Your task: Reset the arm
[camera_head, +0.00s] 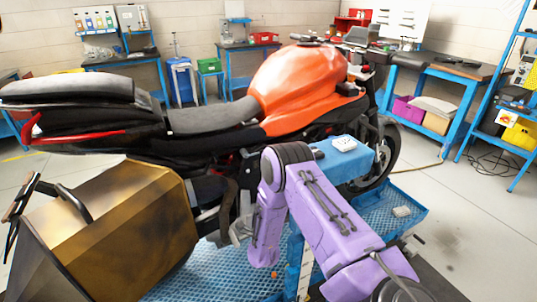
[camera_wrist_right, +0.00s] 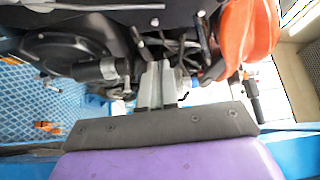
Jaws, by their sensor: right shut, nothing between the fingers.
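My right arm (camera_head: 325,215) is purple and comes in from the lower right of the head view, bent at a raised elbow in front of the motorcycle. Its forearm hangs down, and the grey right gripper (camera_head: 239,231) shows partly beside it, low near the motorcycle's underside. In the right wrist view the gripper's fingers (camera_wrist_right: 156,82) are together with nothing between them, close to dark engine parts (camera_wrist_right: 70,48). I cannot tell whether they touch. My left gripper is not in view.
An orange and black motorcycle (camera_head: 300,85) stands over a blue perforated platform (camera_head: 215,285). A bronze-coloured case (camera_head: 120,235) is at the lower left. A white item (camera_head: 344,143) sits on a blue block (camera_head: 345,162) just right of my elbow. Floor at the right is mostly clear.

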